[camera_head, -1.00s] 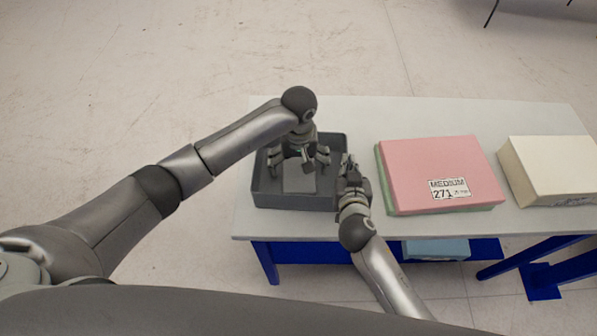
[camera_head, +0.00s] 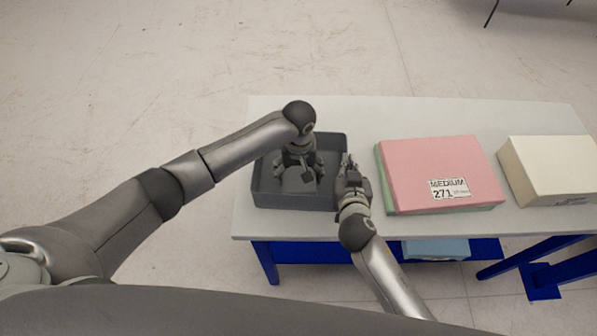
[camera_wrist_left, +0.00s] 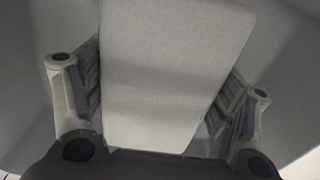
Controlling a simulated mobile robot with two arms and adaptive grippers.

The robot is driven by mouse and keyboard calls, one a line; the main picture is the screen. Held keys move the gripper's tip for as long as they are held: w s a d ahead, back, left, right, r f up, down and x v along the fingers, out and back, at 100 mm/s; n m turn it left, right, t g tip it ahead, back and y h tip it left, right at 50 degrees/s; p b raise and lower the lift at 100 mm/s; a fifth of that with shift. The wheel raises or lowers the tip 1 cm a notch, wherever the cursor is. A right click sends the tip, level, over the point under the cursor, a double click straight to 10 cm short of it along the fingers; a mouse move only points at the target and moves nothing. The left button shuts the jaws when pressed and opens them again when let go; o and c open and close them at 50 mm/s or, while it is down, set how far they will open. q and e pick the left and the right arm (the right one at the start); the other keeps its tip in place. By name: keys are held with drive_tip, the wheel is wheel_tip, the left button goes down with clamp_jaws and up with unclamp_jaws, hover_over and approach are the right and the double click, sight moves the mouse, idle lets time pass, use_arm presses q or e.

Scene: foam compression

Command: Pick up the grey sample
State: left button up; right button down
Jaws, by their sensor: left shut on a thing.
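The grey sample (camera_wrist_left: 170,75) fills the middle of the left wrist view as a pale grey block between the fingers. My left gripper (camera_head: 301,176) reaches down into the dark grey tray (camera_head: 295,202) in the head view and is shut on the sample. From the head the sample is hard to make out under the gripper, and I cannot tell whether it touches the tray floor. My right gripper (camera_head: 348,162) is just right of the tray, above the table; its fingers are too small to judge.
A pink foam block (camera_head: 435,165) with a "MEDIUM 271" label lies on a green one (camera_head: 390,205) right of my right gripper. A cream block (camera_head: 550,165) stands at the table's right. The white table (camera_head: 400,112) is bare along its back edge.

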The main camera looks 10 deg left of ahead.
sight(299, 171)
use_arm(q)
wheel_tip(299, 171, up, 10)
drive_tip(key=shift+r, duration=0.1)
idle(0.4)
use_arm(e)
drive_tip(key=c, duration=1.6)
unclamp_jaws()
drive_tip(key=shift+o, duration=0.2)
drive_tip(key=shift+s, duration=0.1)
drive_tip(key=v, duration=1.2)
